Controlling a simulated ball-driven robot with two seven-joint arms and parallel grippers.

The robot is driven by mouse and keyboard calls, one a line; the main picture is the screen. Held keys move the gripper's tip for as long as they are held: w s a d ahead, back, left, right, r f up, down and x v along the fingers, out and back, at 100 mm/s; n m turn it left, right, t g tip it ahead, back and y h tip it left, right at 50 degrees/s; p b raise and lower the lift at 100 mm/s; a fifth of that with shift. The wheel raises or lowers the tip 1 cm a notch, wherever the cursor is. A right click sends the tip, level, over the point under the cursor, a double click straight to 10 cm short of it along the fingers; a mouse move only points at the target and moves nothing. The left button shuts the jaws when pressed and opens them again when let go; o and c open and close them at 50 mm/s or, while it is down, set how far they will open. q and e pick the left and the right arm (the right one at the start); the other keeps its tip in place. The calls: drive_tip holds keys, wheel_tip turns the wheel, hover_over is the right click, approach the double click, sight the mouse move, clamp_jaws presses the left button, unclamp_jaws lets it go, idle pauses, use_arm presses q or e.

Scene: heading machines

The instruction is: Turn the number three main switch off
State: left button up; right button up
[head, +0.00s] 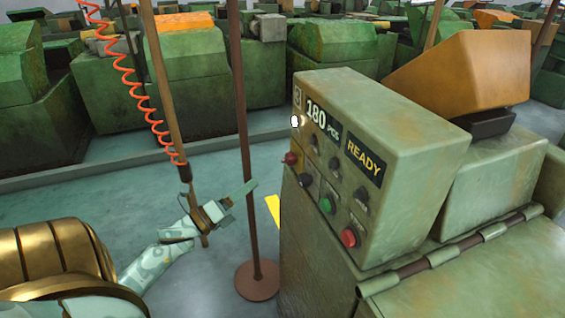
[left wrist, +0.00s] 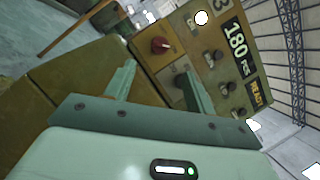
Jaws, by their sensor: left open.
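The control box marked 3 (head: 400,150) stands on a green machine at the right of the head view. A red rotary switch (head: 291,158) sits at its near left edge. In the left wrist view the red switch (left wrist: 160,46) shows on a yellowish plate; its exact setting cannot be told. My left gripper (head: 243,195) is open and empty, left of the box and apart from it. In the left wrist view its fingers (left wrist: 159,70) point at the panel, with the red switch beyond and between the tips. My right gripper is not in view.
The panel also bears a lit white lamp (head: 295,121), a READY display (head: 364,159), several black knobs, a green button (head: 327,205) and a red button (head: 348,237). A brown post (head: 246,150) and an orange coiled cord (head: 128,88) stand near my left arm.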

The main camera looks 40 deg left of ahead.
sight(283, 162)
use_arm(q)
drive_tip(key=x, duration=1.1)
drive_tip(key=shift+p, duration=0.3)
drive_tip(key=c, duration=1)
